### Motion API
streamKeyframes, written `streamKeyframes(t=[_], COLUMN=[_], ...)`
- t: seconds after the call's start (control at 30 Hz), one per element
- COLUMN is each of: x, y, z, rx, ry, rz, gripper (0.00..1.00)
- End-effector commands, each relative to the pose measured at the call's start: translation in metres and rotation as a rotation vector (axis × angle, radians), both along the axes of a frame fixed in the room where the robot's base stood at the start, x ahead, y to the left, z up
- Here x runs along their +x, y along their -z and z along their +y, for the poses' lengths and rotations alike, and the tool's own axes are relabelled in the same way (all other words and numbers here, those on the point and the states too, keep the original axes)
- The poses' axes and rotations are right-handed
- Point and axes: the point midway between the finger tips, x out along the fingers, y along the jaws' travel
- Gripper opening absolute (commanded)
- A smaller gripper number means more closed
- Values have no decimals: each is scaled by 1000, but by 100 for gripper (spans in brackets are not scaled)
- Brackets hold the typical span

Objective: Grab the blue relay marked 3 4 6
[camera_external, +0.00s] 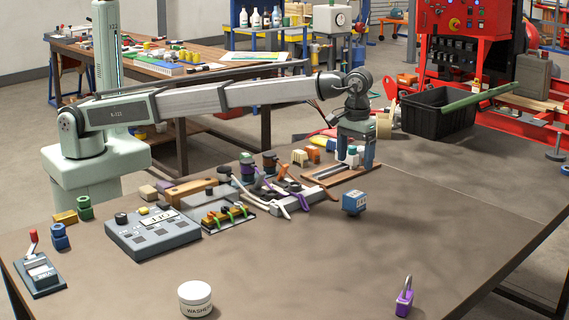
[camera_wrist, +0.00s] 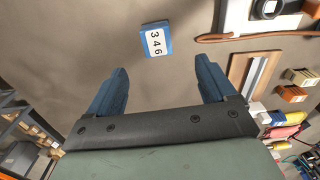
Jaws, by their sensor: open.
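The blue relay (camera_wrist: 157,39) lies on the brown table and shows a white label reading 3 4 6 in the wrist view. In the external view the blue relay (camera_external: 354,202) sits on bare table, right of the cluster of parts. My gripper (camera_wrist: 165,75) is open and empty, its two blue fingers apart. In the wrist view the relay lies beyond the fingertips, near the middle of the gap between them. In the external view my gripper (camera_external: 356,165) points down above the table, behind the relay and apart from it.
A wooden board with a metal rail (camera_external: 335,174) lies close to my gripper. Orange and beige blocks (camera_external: 300,157), cables and clips (camera_external: 285,195) lie to the left. A black crate (camera_external: 437,120) stands behind right. A purple padlock (camera_external: 404,300) and white jar (camera_external: 195,298) stand in front. Table right of the relay is clear.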

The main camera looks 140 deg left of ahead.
Motion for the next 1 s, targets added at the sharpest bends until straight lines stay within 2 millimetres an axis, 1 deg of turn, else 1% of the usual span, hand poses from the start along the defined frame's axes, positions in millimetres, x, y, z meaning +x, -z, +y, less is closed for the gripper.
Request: streamKeyframes(t=[0.4, 0.5, 0.77, 1.0], x=[-1, 0, 2, 5], y=[65, 75, 89, 120], z=[1, 1, 1, 0], rx=[1, 2, 2, 2], ry=[0, 1, 1, 1], rz=[1, -1, 0, 1], gripper=[84, 84, 84, 84])
